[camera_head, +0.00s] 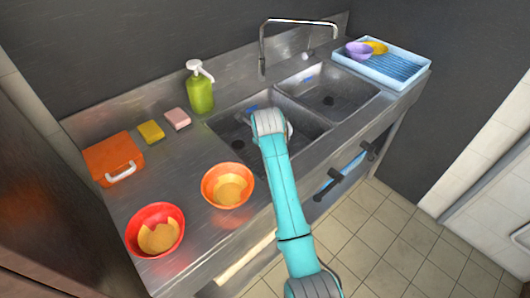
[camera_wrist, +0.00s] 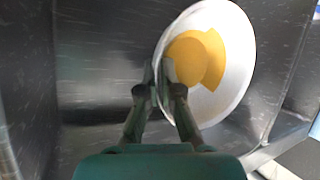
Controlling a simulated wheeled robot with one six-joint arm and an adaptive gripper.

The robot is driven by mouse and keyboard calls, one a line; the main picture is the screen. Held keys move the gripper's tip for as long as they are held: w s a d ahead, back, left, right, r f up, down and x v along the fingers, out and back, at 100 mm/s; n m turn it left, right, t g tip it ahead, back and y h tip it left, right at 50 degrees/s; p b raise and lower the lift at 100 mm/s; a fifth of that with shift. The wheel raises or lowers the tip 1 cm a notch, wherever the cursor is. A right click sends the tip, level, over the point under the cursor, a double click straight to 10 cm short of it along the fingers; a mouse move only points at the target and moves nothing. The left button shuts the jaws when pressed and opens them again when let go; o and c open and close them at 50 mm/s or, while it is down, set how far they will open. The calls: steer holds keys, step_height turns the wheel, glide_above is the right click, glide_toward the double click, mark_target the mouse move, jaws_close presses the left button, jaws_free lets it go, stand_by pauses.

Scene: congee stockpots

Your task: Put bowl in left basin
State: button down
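A white bowl (camera_wrist: 240,65) with a yellow-orange patch inside fills the upper middle of the wrist view, tilted on its side. My gripper (camera_wrist: 160,78) is closed on its left rim, one finger on each side of the wall. In the head view my arm reaches over the left basin (camera_head: 228,128); my wrist hides the fingers and most of the bowl, and only a pale edge shows beside it. In the wrist view, grey metal basin walls surround the bowl. Whether the bowl touches the basin floor, I cannot tell.
An orange bowl (camera_head: 211,180) and a red bowl (camera_head: 135,240) stand on the left counter. Behind are an orange box (camera_head: 108,158), two sponges and a green soap bottle (camera_head: 199,95). The right basin (camera_head: 335,98), faucet (camera_head: 262,50) and blue rack (camera_head: 405,68) with small bowls are right.

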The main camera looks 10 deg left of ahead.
steer(key=shift+f, duration=2.95)
steer(key=c, duration=1.3)
jaws_free()
steer(key=shift+f, duration=0.1)
steer(key=v, duration=1.2)
